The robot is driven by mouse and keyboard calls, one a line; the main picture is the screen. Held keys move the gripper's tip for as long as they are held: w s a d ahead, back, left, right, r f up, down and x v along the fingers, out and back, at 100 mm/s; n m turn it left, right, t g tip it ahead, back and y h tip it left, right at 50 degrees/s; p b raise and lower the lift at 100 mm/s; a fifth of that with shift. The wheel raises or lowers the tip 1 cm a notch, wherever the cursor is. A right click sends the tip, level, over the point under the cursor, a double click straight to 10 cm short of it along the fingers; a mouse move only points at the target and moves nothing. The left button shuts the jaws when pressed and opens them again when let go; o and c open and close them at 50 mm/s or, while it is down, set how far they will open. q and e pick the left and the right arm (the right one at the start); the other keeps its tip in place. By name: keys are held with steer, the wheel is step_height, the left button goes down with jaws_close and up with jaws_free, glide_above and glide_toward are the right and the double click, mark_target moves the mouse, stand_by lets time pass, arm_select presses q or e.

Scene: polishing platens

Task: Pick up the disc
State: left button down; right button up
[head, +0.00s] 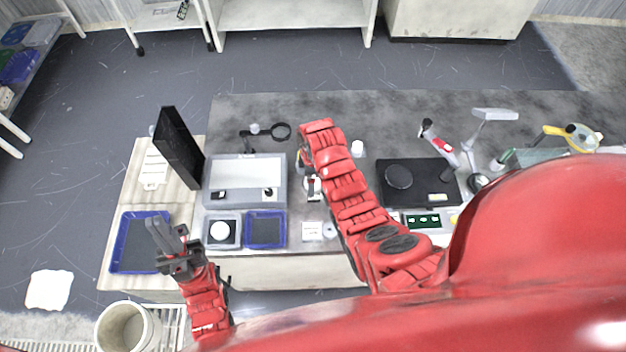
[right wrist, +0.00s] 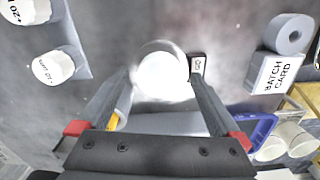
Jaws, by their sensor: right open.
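In the right wrist view, a round white disc-like thing (right wrist: 165,76) lies between the fingertips of my right gripper (right wrist: 160,80). The fingers stand apart on either side of it. I cannot tell their height above it. In the head view my right arm hides most of this spot and the right gripper. Another white round disc (head: 220,231) lies on a small grey tray (head: 209,243) at the front of the table. My left gripper (head: 165,234) is over the right edge of a blue tray (head: 117,262); whether its jaws are apart is unclear.
A second blue tray (head: 265,244) stands beside the grey one. A batch card (right wrist: 276,74), a roll (right wrist: 291,34) and white capped bottles (right wrist: 53,67) surround the right gripper. A black upright panel (head: 178,148), a grey case (head: 245,172) and a black device (head: 425,182) crowd the table.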

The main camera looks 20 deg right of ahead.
steer(key=shift+c, duration=0.2)
steer(key=c, duration=1.4)
steer(key=shift+c, duration=0.2)
